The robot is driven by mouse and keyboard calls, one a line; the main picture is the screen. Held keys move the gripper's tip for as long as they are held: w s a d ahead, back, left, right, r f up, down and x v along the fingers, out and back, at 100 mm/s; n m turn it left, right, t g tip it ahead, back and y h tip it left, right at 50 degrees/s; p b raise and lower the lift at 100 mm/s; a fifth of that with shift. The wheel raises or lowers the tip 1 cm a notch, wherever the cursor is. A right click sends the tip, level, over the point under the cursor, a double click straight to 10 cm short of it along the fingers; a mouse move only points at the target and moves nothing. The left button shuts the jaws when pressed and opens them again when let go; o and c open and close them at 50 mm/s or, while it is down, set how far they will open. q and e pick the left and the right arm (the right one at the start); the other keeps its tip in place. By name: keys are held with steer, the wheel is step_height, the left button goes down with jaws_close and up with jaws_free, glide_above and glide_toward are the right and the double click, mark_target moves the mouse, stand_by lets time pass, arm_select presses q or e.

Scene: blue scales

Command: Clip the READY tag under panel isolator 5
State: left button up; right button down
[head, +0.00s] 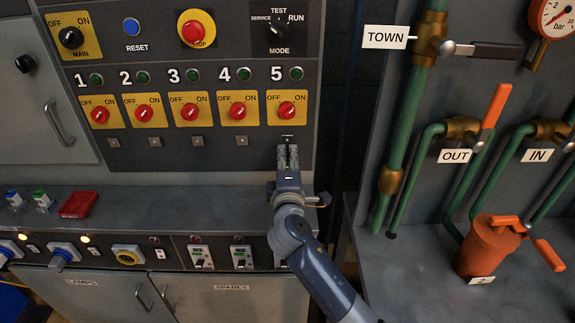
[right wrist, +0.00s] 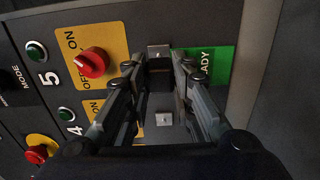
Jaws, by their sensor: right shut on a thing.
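My right gripper (head: 288,152) is at the panel just below isolator 5 (head: 287,110), its fingers pointing up at the panel. In the right wrist view the gripper (right wrist: 157,72) is shut on the READY tag, whose green face (right wrist: 213,62) shows beyond one finger with "ADY" readable. A dark piece sits between the fingertips. The metal clip under isolator 5 (right wrist: 158,52) is right at the fingertips; whether the tag touches it I cannot tell. The red knob of isolator 5 (right wrist: 93,62) points between OFF and ON. The tag's green face is hidden in the head view.
The clip under isolator 4 (head: 241,141) is bare, as are the clips further left. A grey ledge (head: 150,215) with a red object (head: 79,205) lies below the panel. Green pipes (head: 408,115) and an orange cylinder (head: 489,248) stand to the right of my arm.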

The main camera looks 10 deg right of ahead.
steer(key=shift+w+d+b, duration=0.15)
steer(key=shift+w+b, duration=0.05)
steer(key=shift+w, duration=0.55)
steer(key=shift+w+d+b, duration=0.15)
steer(key=shift+w+b, duration=0.05)
steer(key=shift+w, duration=0.8)
steer(key=shift+r, duration=0.1)
stand_by(0.8)
steer(key=shift+w+d, duration=0.15)
steer(key=shift+w, duration=0.4)
stand_by(0.4)
steer(key=c, duration=1.3)
jaws_free()
steer(key=shift+s, duration=0.15)
glide_toward(287, 149)
steer(key=shift+f, duration=0.65)
